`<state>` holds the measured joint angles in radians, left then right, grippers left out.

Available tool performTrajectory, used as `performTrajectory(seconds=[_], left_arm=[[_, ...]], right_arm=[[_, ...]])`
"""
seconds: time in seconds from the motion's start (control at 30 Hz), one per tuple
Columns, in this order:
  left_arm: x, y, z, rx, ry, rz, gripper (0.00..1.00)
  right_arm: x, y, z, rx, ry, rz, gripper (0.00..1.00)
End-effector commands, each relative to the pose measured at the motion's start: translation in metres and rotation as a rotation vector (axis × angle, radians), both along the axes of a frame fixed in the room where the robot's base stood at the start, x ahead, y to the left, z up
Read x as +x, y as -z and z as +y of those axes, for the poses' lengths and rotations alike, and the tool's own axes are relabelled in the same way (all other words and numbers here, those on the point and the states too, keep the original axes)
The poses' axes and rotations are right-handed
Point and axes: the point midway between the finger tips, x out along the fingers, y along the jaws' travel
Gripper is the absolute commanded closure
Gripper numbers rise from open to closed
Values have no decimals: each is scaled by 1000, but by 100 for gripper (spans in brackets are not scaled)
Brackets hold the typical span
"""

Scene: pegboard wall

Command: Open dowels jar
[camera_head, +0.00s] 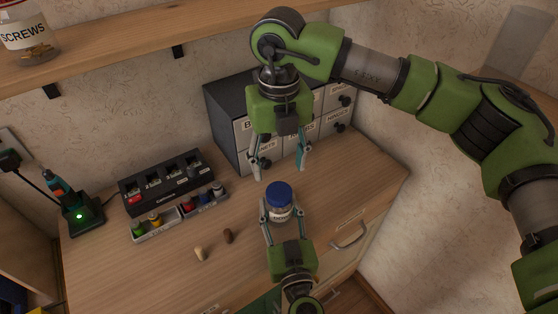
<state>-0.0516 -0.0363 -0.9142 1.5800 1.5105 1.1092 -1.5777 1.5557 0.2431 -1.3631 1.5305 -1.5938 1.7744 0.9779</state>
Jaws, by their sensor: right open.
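The dowels jar (281,214) is a small jar with a blue lid (279,191) and a partly readable label, near the middle of the wooden counter. The lid is on it. My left gripper (280,206) comes from the bottom of the view, its fingers shut on both sides of the jar below the lid. My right gripper (281,172) hangs above the jar, pointing down, with its fingers spread and nothing between them. Whether the jar touches the counter is hard to tell.
A dark drawer cabinet (228,112) stands behind my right gripper. Left are a black charger box (160,184), a small-parts tray (178,219) and a green-lit tool stand (84,216). Two small pegs (200,254) lie left of the jar. A shelf (120,55) with a screws jar (27,38) is above.

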Motion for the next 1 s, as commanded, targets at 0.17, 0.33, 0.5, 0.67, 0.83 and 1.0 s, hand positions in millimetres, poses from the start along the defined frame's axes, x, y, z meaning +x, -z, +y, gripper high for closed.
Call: performTrajectory(seconds=[0.17,0.33,0.5,0.67,0.83,1.0], left_arm=[[0,1,0,0,1,2,100],[0,1,0,-1,1,3,100],[0,1,0,0,1,3,100],[0,1,0,0,1,3,100],[-1,1,0,0,1,3,100],[-1,2,0,0,1,3,100]], right_arm=[[0,0,0,0,311,0,46],[0,0,0,0,609,0,46],[0,0,0,0,908,0,46],[0,0,0,-1,1187,0,46],[0,0,0,-1,1446,-1,46],[0,0,0,-1,1613,-1,46]])
